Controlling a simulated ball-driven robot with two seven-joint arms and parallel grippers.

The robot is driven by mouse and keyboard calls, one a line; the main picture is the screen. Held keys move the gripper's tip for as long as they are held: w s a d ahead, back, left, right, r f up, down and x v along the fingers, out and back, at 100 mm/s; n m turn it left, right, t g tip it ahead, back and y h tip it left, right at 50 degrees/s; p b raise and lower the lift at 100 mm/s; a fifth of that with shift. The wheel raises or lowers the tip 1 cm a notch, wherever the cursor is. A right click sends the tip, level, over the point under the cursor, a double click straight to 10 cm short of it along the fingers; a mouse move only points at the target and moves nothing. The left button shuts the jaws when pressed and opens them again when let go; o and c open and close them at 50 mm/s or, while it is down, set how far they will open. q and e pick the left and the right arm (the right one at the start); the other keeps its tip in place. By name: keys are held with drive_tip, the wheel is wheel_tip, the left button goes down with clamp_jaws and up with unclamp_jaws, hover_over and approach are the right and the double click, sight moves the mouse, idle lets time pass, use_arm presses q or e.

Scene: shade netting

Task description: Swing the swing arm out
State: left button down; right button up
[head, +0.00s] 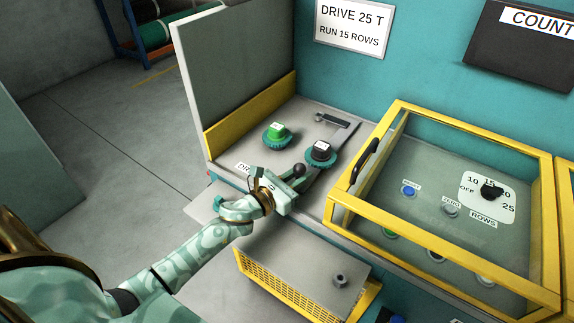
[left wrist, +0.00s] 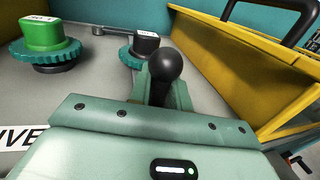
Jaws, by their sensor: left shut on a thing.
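The swing arm (head: 316,181) is a grey lever on the machine deck, with a black ball knob (head: 299,171) at its near end. In the left wrist view the knob (left wrist: 165,63) stands up between my fingers. My left gripper (head: 291,186) is shut on the swing arm's handle just below the ball. A teal gear with a black top (head: 321,149) sits beside the arm, just beyond my gripper. A teal gear with a green top (head: 277,132) sits apart to its left. My gripper hides part of the handle.
A yellow-framed clear guard (head: 345,198) with a black handle (head: 366,160) stands close on the right, over a dial panel. A grey upright panel (head: 235,75) bounds the deck on the left. A yellow mesh box (head: 290,283) is below in front.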

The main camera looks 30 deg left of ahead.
use_arm(q)
drive_tip(key=shift+d+r, duration=0.2)
drive_tip(key=shift+r, duration=0.05)
drive_tip(key=c, duration=1.4)
unclamp_jaws()
drive_tip(key=shift+o, duration=0.3)
drive_tip(key=shift+d, duration=0.2)
drive_tip(key=shift+a+f, duration=0.1)
drive_tip(key=shift+s+a+f, duration=0.1)
drive_tip(key=shift+s+a, duration=0.05)
drive_tip(key=shift+s, duration=0.35)
drive_tip(key=b+v, duration=0.1)
drive_tip(key=v, duration=1.4)
drive_tip(key=shift+s+a+b, duration=0.1)
drive_tip(key=shift+a+b, duration=0.1)
drive_tip(key=shift+b, duration=0.2)
